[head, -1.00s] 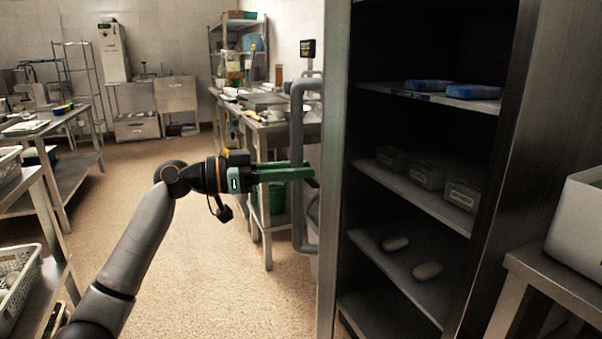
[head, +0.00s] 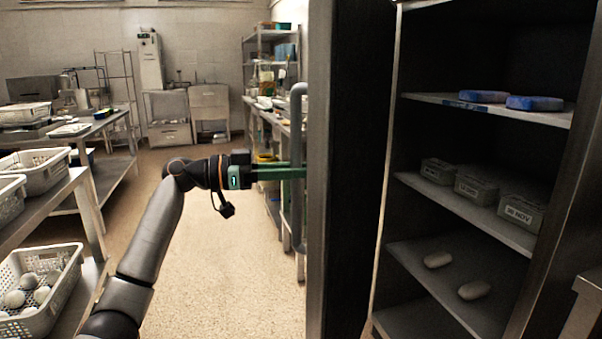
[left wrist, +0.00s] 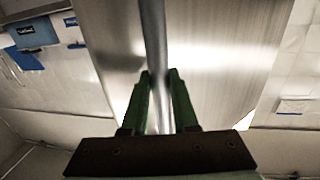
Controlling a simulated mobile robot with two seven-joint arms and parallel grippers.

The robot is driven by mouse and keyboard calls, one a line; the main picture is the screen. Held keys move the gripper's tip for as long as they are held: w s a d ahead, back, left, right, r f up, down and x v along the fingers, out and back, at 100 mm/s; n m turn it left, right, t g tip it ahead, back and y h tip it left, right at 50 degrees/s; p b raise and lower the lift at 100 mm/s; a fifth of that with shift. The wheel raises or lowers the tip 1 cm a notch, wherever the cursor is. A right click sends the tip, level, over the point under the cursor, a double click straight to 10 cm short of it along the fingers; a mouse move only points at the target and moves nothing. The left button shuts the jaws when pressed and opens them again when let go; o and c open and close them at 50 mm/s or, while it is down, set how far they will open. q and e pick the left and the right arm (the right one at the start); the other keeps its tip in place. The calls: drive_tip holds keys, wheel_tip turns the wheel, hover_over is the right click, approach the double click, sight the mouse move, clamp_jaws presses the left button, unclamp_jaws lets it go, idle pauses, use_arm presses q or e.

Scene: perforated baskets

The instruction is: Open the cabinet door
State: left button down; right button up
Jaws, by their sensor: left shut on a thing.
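The cabinet (head: 388,200) stands open on the right of the head view, with its dark shelved inside showing. Its door (head: 345,170) stands swung outward, dark inner face toward me. The long grey door handle (head: 296,120) shows at the door's far edge. In the left wrist view the handle (left wrist: 154,50) runs between the fingers, in front of the brushed metal door face (left wrist: 220,50). My left gripper (head: 300,173) is shut on the handle; its green fingers (left wrist: 160,85) lie on both sides of it. My right gripper is not in view.
Cabinet shelves hold blue packs (head: 535,103), labelled grey boxes (head: 475,188) and two pale oval items (head: 438,260). Perforated baskets (head: 40,290) stand on racks at the left. The floor (head: 215,270) between is clear.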

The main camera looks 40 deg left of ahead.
use_arm(q)
drive_tip(key=shift+a+r, duration=0.15)
drive_tip(key=shift+a, duration=0.1)
drive_tip(key=c, duration=1.2)
unclamp_jaws()
drive_tip(key=o, duration=0.5)
drive_tip(key=shift+w+d, duration=0.1)
drive_tip(key=v, duration=1.2)
drive_tip(key=shift+a, duration=0.25)
